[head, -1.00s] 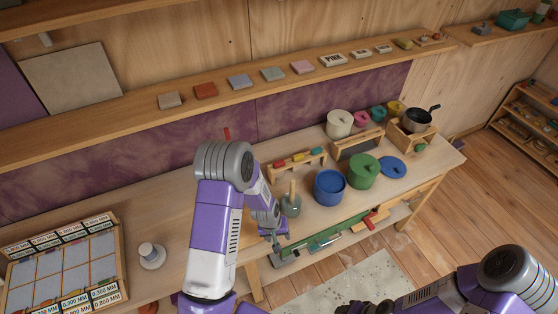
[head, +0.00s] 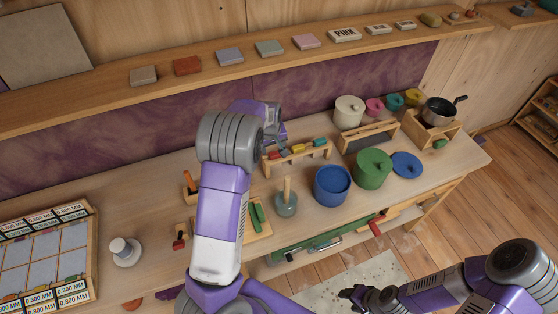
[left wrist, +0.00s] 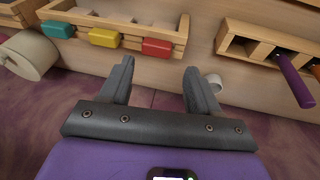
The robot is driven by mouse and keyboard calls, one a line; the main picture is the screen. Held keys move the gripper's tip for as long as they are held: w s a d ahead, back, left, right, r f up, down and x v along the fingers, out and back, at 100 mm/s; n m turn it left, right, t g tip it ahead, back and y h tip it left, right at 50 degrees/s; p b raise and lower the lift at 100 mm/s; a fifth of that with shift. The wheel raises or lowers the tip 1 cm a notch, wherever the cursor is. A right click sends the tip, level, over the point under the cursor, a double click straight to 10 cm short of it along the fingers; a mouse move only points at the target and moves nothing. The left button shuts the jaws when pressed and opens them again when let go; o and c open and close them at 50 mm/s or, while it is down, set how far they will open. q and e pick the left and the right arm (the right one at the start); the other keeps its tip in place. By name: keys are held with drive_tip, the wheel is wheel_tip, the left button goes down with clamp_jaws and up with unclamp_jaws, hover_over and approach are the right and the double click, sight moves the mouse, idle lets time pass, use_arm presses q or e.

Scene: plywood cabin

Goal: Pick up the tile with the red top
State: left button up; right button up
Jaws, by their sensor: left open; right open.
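The red-topped tile (head: 188,66) lies flat on the wall shelf in the head view, between a brown-grey tile (head: 144,76) and a blue-grey tile (head: 230,55). My left gripper (left wrist: 160,78) is open and empty in the left wrist view. In the head view its wrist is raised over the back of the bench, below the shelf and right of the red tile; its fingers are largely hidden there. The red tile does not show in the left wrist view. My right gripper (head: 352,295) is low at the bottom of the head view, apart from the tiles.
Greenish (head: 269,48) and pink (head: 306,41) tiles and several lettered tiles continue along the shelf (head: 110,103). Below, a rack of coloured blocks (head: 297,156), a blue pot (head: 332,186) and a green pot (head: 373,168) stand on the bench. The wall under the shelf is bare.

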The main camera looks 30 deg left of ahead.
sight(275, 153)
use_arm(q)
drive_tip(key=x, duration=0.6)
drive_tip(key=w+x, duration=0.1)
drive_tip(key=x, duration=0.2)
drive_tip(key=shift+a+r, duration=0.25)
drive_tip(key=shift+a, duration=0.15)
drive_tip(key=shift+c, duration=0.3)
drive_tip(key=c, duration=0.5)
